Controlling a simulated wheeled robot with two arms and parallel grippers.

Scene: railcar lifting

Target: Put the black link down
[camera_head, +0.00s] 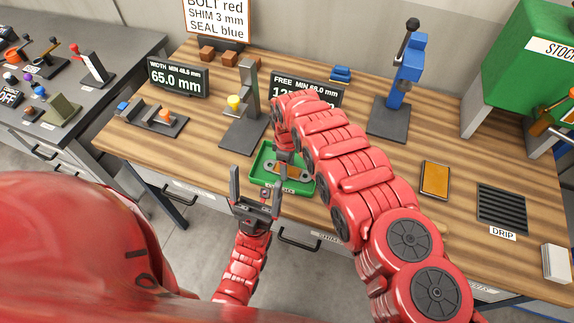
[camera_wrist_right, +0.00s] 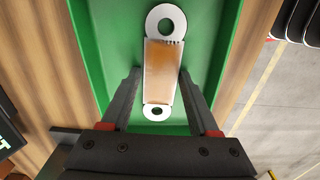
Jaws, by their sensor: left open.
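A link (camera_wrist_right: 163,70) with pale ring-shaped ends and an orange-brown middle lies at the green tray (camera_wrist_right: 98,50) in the right wrist view. It does not look black here; no other link shows in that view. My right gripper (camera_wrist_right: 161,75) has one finger on each side of the link's middle, very close to its edges. I cannot tell if they touch it. In the head view the green tray (camera_head: 304,186) is partly covered by my right arm, whose gripper (camera_head: 284,160) is over it. My left gripper (camera_head: 259,182) is open and empty at the tray's left front.
A stand with a yellow knob (camera_head: 235,102) is left of the tray. A blue press (camera_head: 400,85) stands behind right. A brown-orange pad (camera_head: 435,180) and a black drip grate (camera_head: 502,207) lie to the right. Display panels (camera_head: 178,78) stand at the back.

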